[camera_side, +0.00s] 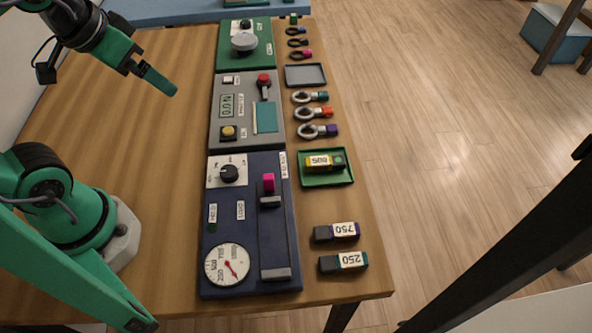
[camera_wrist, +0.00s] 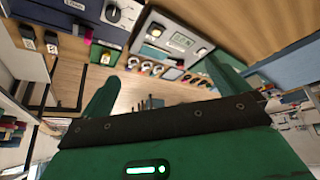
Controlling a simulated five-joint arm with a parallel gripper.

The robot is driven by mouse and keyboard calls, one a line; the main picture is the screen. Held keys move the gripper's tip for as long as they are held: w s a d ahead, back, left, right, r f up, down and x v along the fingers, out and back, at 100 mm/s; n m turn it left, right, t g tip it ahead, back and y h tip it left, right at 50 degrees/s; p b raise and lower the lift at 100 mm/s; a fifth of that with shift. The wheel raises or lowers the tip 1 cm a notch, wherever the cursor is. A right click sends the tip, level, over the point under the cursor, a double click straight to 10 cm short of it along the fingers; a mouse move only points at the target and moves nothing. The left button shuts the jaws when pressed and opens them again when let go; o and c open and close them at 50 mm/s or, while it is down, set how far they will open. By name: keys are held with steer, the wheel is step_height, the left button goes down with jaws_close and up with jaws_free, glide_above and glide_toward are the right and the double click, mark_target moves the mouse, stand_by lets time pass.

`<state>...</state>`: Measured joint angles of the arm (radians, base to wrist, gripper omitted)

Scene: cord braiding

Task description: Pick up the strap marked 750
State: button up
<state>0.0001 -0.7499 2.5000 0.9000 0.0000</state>
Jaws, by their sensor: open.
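The strap marked 750 (camera_side: 337,232) is a small block with a dark end, a white label and a purple tip. It lies on the wooden table at the right of the navy panel, just above the strap marked 250 (camera_side: 343,262). My gripper (camera_side: 160,80) is open and empty, high over the left of the table, well away from both straps. In the wrist view its fingers (camera_wrist: 163,88) stand apart with nothing between them. Two small dark blocks show at that view's upper left; the right one looks like the 750 strap (camera_wrist: 51,42), its marking unreadable.
A green tray (camera_side: 328,182) holding a yellow-labelled block lies above the straps. The navy panel (camera_side: 222,276), grey panel (camera_side: 217,103) and green panel (camera_side: 228,60) line the table. Several ringed pieces and an empty grey tray (camera_side: 305,75) lie along the right edge.

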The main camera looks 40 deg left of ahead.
steer(key=shift+w+d, duration=0.1)
steer(key=w, duration=0.1)
steer(key=n+g, duration=0.6)
steer(key=n, duration=0.3)
glide_above(339, 231)
steer(key=f, duration=1.6)
steer(key=shift+w+a, duration=0.15)
steer(key=shift+a, duration=0.15)
steer(key=shift+d+f, duration=0.3)
steer(key=shift+d, duration=0.1)
steer(key=shift+f, duration=1.3)
steer(key=shift+f, duration=0.1)
